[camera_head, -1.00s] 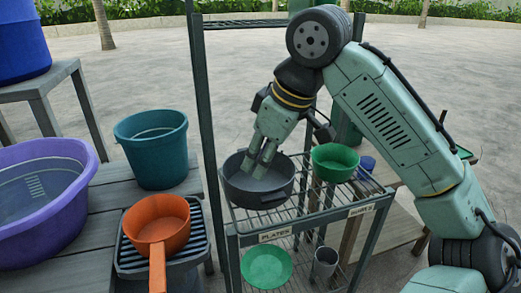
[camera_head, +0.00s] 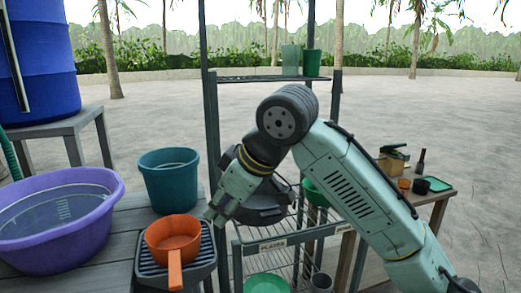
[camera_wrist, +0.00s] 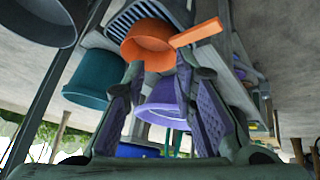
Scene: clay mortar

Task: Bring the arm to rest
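My gripper (camera_head: 212,216) is open and empty, its fingers apart in the wrist view (camera_wrist: 160,68). It hangs tilted down in front of the rack's left post, to the left of the dark grey pot (camera_head: 268,214). The pot sits on the rack shelf, partly hidden behind my arm. It seems to show at the top left of the wrist view too (camera_wrist: 40,22). The orange saucepan (camera_head: 172,240) rests on a ribbed grey drainer (camera_head: 150,268), left of and below my gripper.
A teal bucket (camera_head: 168,180) and a purple tub (camera_head: 60,225) stand on the left table. A blue barrel (camera_head: 40,60) is behind them. The metal rack (camera_head: 212,130) holds a green bowl (camera_head: 316,192) and a green plate (camera_head: 267,284). A side table (camera_head: 440,196) stands right.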

